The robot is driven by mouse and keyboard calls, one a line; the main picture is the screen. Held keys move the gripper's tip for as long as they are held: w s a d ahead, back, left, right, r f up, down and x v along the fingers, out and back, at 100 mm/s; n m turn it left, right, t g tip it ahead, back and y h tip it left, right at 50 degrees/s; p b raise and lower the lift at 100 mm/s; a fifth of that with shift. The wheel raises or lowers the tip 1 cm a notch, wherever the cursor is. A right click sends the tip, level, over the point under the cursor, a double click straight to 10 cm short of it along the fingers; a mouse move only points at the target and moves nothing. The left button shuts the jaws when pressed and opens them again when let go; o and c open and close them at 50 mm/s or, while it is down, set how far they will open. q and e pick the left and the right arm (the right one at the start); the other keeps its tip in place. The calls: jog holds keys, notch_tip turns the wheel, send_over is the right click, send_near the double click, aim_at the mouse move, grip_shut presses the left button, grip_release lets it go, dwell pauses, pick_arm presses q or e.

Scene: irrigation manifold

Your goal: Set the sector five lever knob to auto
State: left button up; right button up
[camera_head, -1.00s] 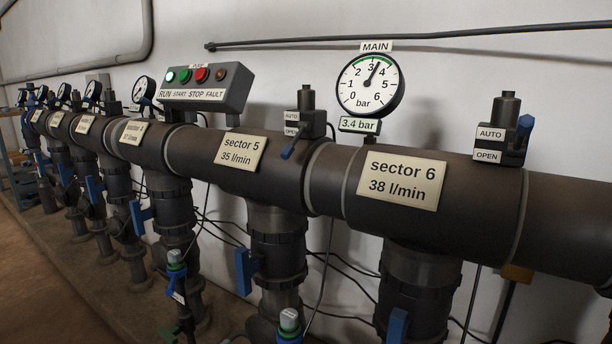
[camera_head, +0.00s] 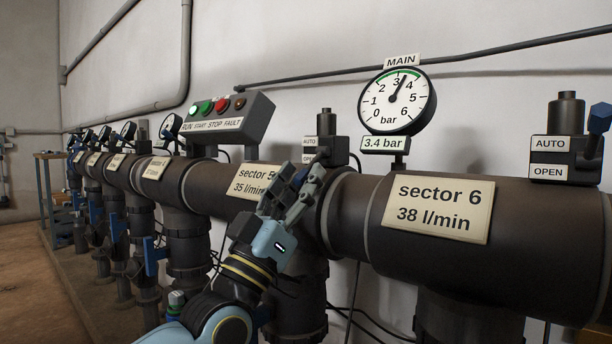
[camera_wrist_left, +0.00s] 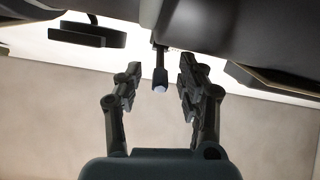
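The sector five selector box (camera_head: 333,150) sits on top of the dark pipe, with its AUTO label (camera_head: 309,142) above its OPEN label (camera_head: 308,158). My left gripper (camera_head: 302,178) is raised in front of this box and hides most of its lever. In the left wrist view, a slim dark lever with a pale tip (camera_wrist_left: 160,87) lies between the two fingers of the left gripper (camera_wrist_left: 160,72). The fingers are open, with a gap on each side of the lever. The lever's present setting cannot be read from these views. My right gripper is not in view.
The sector 5 plate (camera_head: 250,181) is partly covered by my left gripper. The sector 6 plate (camera_head: 437,207) and its selector (camera_head: 566,150) stand to the right. The main gauge (camera_head: 398,100) and the button box (camera_head: 228,120) rise behind the pipe.

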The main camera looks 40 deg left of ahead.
pick_arm(q)
jog(key=shift+x, duration=0.85)
grip_shut()
